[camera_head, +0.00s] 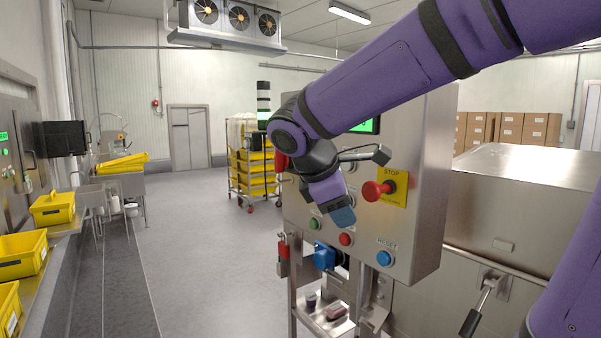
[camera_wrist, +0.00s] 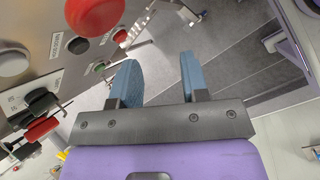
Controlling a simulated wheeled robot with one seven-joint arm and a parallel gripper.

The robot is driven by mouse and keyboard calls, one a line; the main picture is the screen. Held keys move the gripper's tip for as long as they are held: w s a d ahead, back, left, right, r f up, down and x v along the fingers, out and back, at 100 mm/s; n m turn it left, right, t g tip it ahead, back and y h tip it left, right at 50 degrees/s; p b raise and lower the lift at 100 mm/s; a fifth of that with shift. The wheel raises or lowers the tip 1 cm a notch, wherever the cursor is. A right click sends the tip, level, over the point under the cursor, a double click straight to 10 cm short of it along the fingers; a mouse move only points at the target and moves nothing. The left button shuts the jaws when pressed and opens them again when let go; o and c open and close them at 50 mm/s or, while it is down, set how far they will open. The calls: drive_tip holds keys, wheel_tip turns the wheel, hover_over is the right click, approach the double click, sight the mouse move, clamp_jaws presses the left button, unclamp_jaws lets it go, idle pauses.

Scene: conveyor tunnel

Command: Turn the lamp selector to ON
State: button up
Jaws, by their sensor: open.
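The steel control panel (camera_head: 425,170) stands in front of me, and its face also shows in the wrist view (camera_wrist: 75,80). My gripper (camera_head: 342,214) is in front of the panel's lower middle, hiding part of its face. In the wrist view my gripper (camera_wrist: 158,78) has its two blue fingers apart with nothing between them. Black knobs (camera_wrist: 77,45) sit on the panel left of the fingers, with small labels too blurred to read. I cannot tell which control is the lamp selector or how it is set; the head view shows no clear selector.
The panel carries a red STOP mushroom (camera_head: 376,191), a green button (camera_head: 314,223), a red button (camera_head: 345,239) and a blue RESET button (camera_head: 385,258). A blue socket (camera_head: 324,257) hangs below. A steel housing (camera_head: 530,205) stands right; the floor (camera_head: 195,245) left is open.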

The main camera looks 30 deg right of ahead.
drive_tip(key=w+a+r+n+h, duration=0.1)
drive_tip(key=w+a+n+h, duration=0.1)
drive_tip(key=w+n+h, duration=0.75)
drive_tip(key=w+a+r+n+h, duration=0.15)
drive_tip(key=w+n, duration=0.25)
drive_tip(key=w, duration=1)
drive_tip(key=d, duration=1)
drive_tip(key=shift+d+f+t, duration=0.3)
drive_tip(key=shift+w, duration=0.1)
clamp_jaws()
